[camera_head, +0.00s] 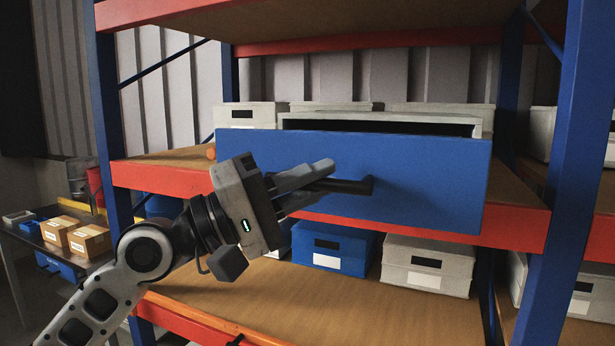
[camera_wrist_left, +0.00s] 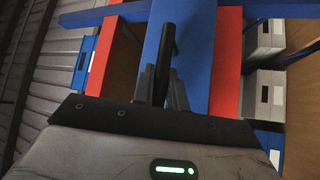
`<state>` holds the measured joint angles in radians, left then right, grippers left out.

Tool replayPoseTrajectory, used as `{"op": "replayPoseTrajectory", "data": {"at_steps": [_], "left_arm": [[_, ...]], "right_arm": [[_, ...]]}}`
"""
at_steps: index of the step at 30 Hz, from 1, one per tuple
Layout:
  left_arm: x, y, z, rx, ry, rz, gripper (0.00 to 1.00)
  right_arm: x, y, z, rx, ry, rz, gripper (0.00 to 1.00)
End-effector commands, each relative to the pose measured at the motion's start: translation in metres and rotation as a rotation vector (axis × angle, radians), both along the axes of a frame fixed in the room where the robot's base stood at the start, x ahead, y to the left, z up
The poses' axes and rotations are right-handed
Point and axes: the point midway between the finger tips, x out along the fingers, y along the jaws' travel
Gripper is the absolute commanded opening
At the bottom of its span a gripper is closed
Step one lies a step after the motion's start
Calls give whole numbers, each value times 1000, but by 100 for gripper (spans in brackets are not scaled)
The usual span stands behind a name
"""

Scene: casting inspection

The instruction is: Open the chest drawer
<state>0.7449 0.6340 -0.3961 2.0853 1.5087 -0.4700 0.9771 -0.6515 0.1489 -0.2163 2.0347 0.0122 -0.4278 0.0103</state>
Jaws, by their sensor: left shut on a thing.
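The chest drawer (camera_head: 430,180) has a blue front and sits on the middle shelf of the rack. It stands partly out, with a dark gap showing behind the top of its front. A black bar handle (camera_head: 352,186) is fixed to the front; it also shows in the left wrist view (camera_wrist_left: 166,55). My left gripper (camera_head: 312,182) comes in from the left and is shut on the handle, with its fingers on either side of the bar. My right gripper is not in view.
Blue rack posts (camera_head: 572,130) stand at both sides. An orange beam (camera_head: 160,178) runs below the drawer. Grey boxes (camera_head: 425,266) and a blue box (camera_head: 332,248) are on the lower shelf. A side table with cardboard boxes (camera_head: 90,240) is at the left.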

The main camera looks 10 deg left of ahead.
Motion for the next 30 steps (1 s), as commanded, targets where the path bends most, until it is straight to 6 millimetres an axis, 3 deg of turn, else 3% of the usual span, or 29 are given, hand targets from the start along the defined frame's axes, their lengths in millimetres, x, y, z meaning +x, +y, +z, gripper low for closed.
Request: {"op": "replayPoseTrajectory", "data": {"at_steps": [6, 7, 9, 23, 30], "left_arm": [[0, 1, 0, 1, 1, 0, 0], [0, 1, 0, 1, 1, 0, 22], [0, 1, 0, 1, 1, 0, 36], [-1, 3, -2, -1, 0, 2, 36], [-17, 33, -19, 1, 2, 5, 36]], "right_arm": [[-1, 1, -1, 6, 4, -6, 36], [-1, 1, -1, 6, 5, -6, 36], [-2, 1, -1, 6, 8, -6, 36], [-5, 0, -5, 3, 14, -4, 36], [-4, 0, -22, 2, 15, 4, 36]]}}
